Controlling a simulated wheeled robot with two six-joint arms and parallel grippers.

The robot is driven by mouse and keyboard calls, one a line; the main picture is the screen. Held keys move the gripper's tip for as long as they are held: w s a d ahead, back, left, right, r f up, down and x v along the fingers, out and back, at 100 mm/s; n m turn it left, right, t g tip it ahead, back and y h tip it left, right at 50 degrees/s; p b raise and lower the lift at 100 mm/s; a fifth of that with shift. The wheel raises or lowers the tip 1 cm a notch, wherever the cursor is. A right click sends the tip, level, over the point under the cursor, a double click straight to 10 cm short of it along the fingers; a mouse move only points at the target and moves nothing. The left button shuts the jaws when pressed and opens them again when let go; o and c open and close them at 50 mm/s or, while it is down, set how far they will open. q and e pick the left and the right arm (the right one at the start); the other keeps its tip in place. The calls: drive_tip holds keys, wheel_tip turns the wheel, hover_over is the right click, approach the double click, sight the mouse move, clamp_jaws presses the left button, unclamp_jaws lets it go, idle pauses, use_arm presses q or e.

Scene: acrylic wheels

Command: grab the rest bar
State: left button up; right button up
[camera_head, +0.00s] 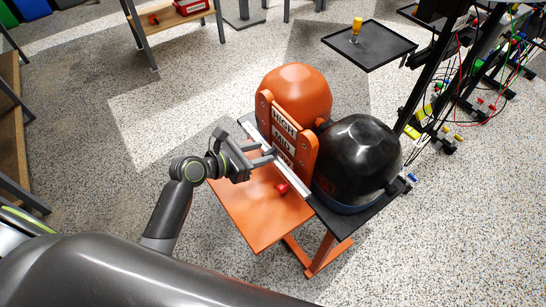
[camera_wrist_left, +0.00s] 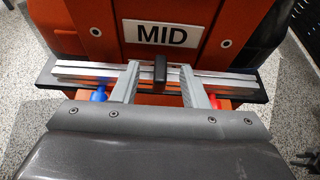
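A silver bar, which looks like the rest bar (camera_head: 296,183), runs along the front edge of an orange stand below the upright label panel. In the left wrist view the bar (camera_wrist_left: 82,73) lies crosswise under the MID label (camera_wrist_left: 160,33). My left gripper (camera_head: 267,153) reaches it from the left. Its two grey fingers are apart in the left wrist view (camera_wrist_left: 160,70), with their tips over the bar. A small black block on the bar stands between the fingers, with gaps on both sides. My right gripper is not in view.
An orange dome (camera_head: 297,88) and a black dome (camera_head: 358,155) stand behind the panel. A red knob (camera_head: 282,188) and a blue knob (camera_wrist_left: 98,96) sit near the bar. A black tray (camera_head: 375,47) and a cable rack stand at the upper right.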

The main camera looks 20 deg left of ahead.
sight(268, 152)
use_arm(q)
drive_tip(key=x, duration=0.5)
drive_tip(key=shift+d+f+b, duration=0.1)
drive_tip(key=shift+f+b, duration=0.05)
drive_tip(key=shift+b, duration=0.2)
clamp_jaws()
